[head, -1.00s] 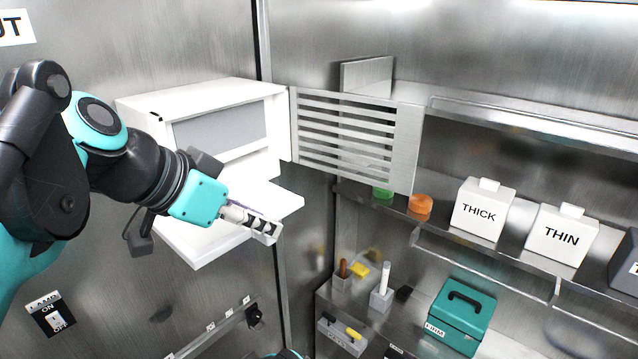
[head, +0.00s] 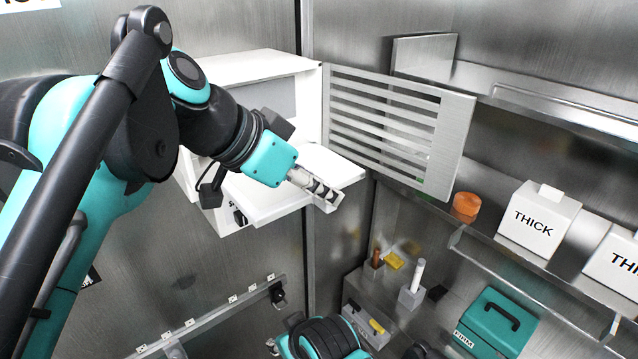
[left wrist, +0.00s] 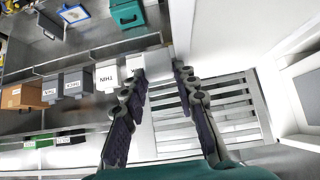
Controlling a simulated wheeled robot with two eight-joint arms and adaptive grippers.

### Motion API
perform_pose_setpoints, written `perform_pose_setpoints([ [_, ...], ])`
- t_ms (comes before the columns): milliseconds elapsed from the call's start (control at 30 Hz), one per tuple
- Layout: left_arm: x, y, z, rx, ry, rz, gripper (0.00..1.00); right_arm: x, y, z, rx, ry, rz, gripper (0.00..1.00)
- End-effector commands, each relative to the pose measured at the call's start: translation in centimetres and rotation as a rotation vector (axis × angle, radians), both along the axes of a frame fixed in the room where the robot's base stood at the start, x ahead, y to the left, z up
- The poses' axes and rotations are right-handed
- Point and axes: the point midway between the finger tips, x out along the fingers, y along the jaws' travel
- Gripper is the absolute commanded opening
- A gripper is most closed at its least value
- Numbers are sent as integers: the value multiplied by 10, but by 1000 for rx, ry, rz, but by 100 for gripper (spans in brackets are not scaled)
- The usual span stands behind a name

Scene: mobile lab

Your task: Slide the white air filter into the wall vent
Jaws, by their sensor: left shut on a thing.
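The wall vent (head: 275,64) is a white box on the left wall. Its slatted cover (head: 452,150) stands open to the right and also shows in the left wrist view (left wrist: 235,108). A flat white slab, which looks like the air filter (head: 262,205), sticks out level from the vent's front. My left gripper (head: 325,197) is at the slab's front edge. In the left wrist view its fingers (left wrist: 158,75) are apart with a pale piece between them; the exact contact is partly hidden. Part of my right arm shows at the bottom; its gripper does not.
Right of the cover, a shelf holds an orange roll (head: 466,204), a THICK box (head: 537,222) and another white box (head: 615,262). Below are a teal case (head: 497,322) and small holders (head: 411,295). Open air lies in front of the slab.

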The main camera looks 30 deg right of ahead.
Motion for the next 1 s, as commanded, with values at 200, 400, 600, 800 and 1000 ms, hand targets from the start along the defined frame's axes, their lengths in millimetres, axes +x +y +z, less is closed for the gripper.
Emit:
perform_pose_setpoints([
  [200, 8, 2, 2, -2, -5, 6, 0, 0, 0, 5, 0, 0, 0, 40],
  [400, 26, 3, 2, -3, -4, 8, 0, 0, 0, 11, 0, 0, 0, 40],
  [600, 45, 5, 2, -2, -3, 7, 0, 0, 0, 18, 0, 0, 0, 40],
  [800, 57, 6, 1, -2, -4, 6, 0, 0, 0, 21, 0, 0, 0, 40],
  [1000, 58, 6, 1, -2, -4, 5, 0, 0, 0, 21, 0, 0, 0, 40],
])
